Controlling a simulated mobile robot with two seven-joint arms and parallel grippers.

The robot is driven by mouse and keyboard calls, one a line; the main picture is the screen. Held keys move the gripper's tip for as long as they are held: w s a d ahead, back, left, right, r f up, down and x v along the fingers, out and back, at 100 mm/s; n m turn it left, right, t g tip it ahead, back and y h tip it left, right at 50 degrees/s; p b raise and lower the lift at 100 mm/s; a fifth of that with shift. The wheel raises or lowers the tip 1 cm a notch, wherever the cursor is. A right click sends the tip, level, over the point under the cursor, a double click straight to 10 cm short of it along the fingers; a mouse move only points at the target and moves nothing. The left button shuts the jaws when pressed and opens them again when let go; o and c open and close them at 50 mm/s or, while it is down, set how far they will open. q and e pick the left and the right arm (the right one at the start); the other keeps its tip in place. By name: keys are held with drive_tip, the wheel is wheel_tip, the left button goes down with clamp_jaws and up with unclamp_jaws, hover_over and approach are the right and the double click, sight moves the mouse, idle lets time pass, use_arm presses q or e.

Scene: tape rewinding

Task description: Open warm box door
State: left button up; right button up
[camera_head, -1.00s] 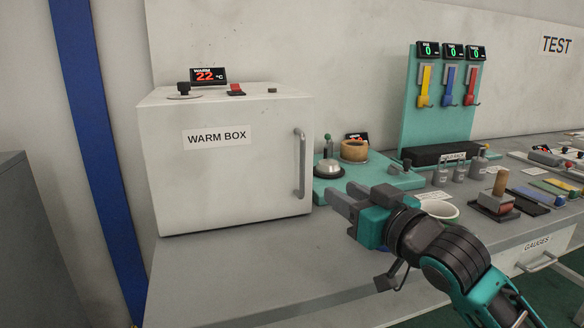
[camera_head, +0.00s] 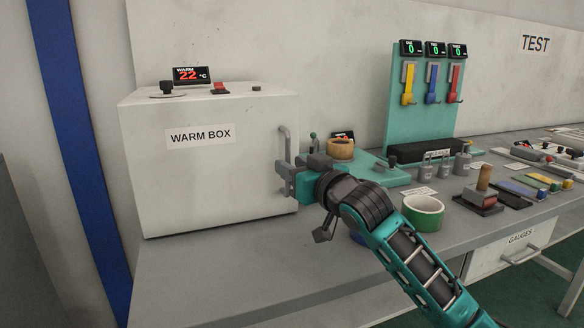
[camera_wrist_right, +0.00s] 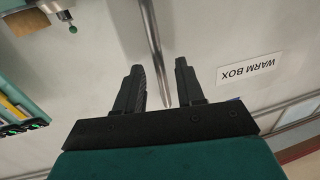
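The white warm box (camera_head: 200,180) stands on the bench at the left with its door shut. Its vertical grey handle (camera_head: 284,141) is at the right side of the front face, and its lower part is hidden behind my gripper. My right gripper (camera_head: 284,174) is at the handle's lower part. In the right wrist view, the two fingers (camera_wrist_right: 160,85) are spread apart, with the handle (camera_wrist_right: 152,45) passing between them and a gap on both sides. The WARM BOX label (camera_wrist_right: 249,69) also shows there. My left gripper is not in view.
A wooden ring (camera_head: 340,149) and a teal board (camera_head: 375,172) lie right of the box, behind my right arm. A green-and-white roll (camera_head: 423,212) sits close to that arm. The bench in front of the box (camera_head: 230,270) is clear.

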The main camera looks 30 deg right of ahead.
drive_tip(key=shift+w, duration=0.5)
clamp_jaws()
idle(0.4)
